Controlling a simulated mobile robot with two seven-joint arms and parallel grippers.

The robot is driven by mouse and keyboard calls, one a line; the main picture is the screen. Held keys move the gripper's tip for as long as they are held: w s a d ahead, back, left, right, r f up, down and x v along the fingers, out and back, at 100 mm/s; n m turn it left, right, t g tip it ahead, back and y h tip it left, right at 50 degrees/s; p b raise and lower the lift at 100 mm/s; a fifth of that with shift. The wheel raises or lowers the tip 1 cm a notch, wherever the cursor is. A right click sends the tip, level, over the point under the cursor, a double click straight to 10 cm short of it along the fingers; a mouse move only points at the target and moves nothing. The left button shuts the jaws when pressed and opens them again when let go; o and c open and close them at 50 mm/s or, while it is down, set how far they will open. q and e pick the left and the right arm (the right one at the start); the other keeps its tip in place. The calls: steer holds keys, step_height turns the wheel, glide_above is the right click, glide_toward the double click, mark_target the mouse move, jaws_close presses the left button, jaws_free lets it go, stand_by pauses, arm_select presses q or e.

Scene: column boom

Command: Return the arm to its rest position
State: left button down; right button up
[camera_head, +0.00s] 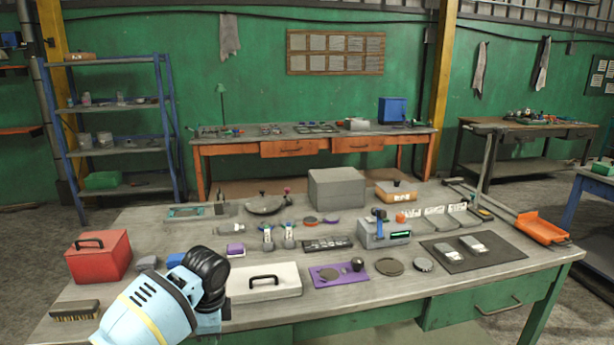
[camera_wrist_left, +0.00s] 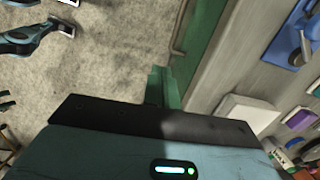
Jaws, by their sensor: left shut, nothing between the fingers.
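My left arm (camera_head: 150,305) comes in from the lower left in the head view, light blue with a black ribbed joint bent over the front edge of the near workbench (camera_head: 385,298). Its fingers are hidden there. In the left wrist view my left gripper (camera_wrist_left: 150,118) fills the lower part as a dark bar on a teal body with a lit green strip. It is shut and empty. The grey floor and the bench's edge lie below it.
Close by the arm stand a red box (camera_head: 98,257), a brush (camera_head: 74,310) and a pale case with a black handle (camera_head: 263,282). A purple tray (camera_head: 326,275) and a grey box (camera_head: 337,188) lie further right. Many small tools crowd the bench.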

arm_select(q)
steer(key=s+d+f+n+t+h, duration=0.25)
steer(key=s+d+f, duration=0.25)
steer(key=s+f, duration=0.5)
steer(key=s+d+f+n+t+h, duration=0.1)
steer(key=s+d+f+n+h, duration=0.3)
steer(key=s+f, duration=0.55)
steer(key=s+a+n+t+y, duration=0.1)
steer(key=s+a+n+t, duration=0.1)
steer(key=s, duration=0.8)
steer(key=s+a+f+n+t+y, duration=0.1)
steer(key=s+a+n+t+y, duration=0.1)
steer(key=s+a, duration=0.4)
steer(key=s+n+t+p, duration=0.1)
steer(key=s+n, duration=0.1)
steer(key=s, duration=0.3)
steer(key=shift+a+n, duration=0.25)
steer(key=shift+n, duration=0.1)
steer(key=shift+f, duration=0.1)
